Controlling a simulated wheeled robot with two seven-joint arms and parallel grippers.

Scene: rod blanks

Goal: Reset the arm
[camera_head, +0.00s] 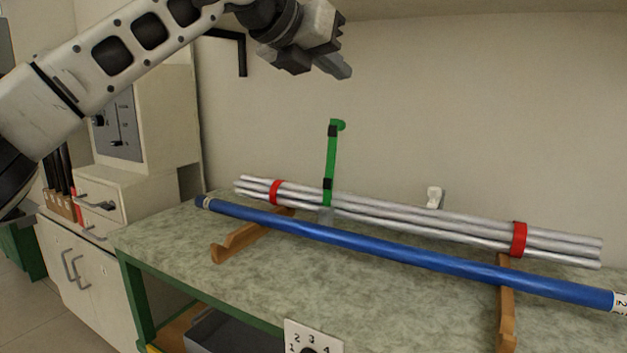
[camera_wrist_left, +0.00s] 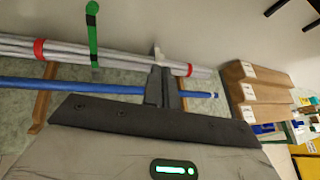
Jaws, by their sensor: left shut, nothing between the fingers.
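My left gripper (camera_head: 340,70) is raised at the top middle of the head view, well above the bench and in front of the wall. It is shut and empty. In the left wrist view its fingers (camera_wrist_left: 163,88) are together, overlapping the rods in the picture. My left arm (camera_head: 115,50) reaches in from the upper left. Below lies a bundle of silvery rods (camera_head: 400,215) with red bands, and a blue tube (camera_head: 400,257) in front of it. A green strap (camera_head: 331,165) stands upright at the bundle. My right gripper is not in view.
Wooden supports (camera_head: 240,238) sit under the rods on the green-framed bench (camera_head: 165,232). A cabinet (camera_head: 95,255) stands at the left. A numbered plate (camera_head: 314,338) is at the front edge. Brown boxes (camera_wrist_left: 255,92) show in the wrist view.

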